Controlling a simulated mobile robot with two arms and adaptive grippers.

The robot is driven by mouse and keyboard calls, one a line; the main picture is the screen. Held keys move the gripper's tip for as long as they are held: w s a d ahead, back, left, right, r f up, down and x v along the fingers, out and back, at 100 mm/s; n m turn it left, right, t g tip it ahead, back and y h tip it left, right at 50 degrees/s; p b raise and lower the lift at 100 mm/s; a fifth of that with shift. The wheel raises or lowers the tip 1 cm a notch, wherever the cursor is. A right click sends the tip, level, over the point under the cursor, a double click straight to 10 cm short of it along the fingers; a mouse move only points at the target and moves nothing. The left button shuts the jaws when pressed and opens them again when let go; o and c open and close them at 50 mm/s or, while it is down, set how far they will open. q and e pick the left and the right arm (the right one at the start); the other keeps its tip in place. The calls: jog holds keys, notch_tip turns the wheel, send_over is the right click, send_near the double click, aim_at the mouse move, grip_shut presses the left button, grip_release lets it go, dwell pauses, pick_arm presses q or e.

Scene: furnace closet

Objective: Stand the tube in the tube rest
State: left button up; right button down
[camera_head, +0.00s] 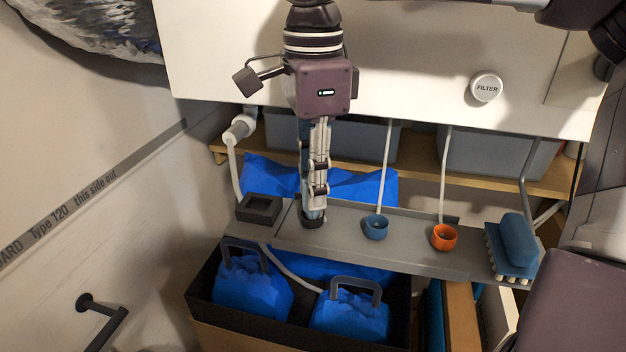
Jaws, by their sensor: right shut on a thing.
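My right gripper (316,198) comes down from the top centre and points at the grey shelf. It is shut on a slim blue-grey piece, which looks like the tube (305,150); the fingers hide most of it. A dark round piece (313,223) shows just below the fingertips at the shelf; I cannot tell if it is the tube's end or a separate ring. A dark square block with a recess (259,208), which may be the tube rest, sits left of the gripper, and its recess looks empty. My left gripper is not in view.
A blue cup (376,228), an orange cup (444,237) and a blue brush (516,243) stand to the right on the grey shelf (345,240). Pale pipes hang behind. A white cabinet (420,70) overhangs the back. A black bin (203,287) holds blue bags below.

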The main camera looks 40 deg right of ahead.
jog(key=shift+f, duration=0.3)
jog(key=c, duration=1.6)
grip_release()
jog(key=shift+r, duration=0.1)
notch_tip(320, 180, up, 8)
jog(key=p, duration=0.6)
jog(key=shift+p, duration=0.3)
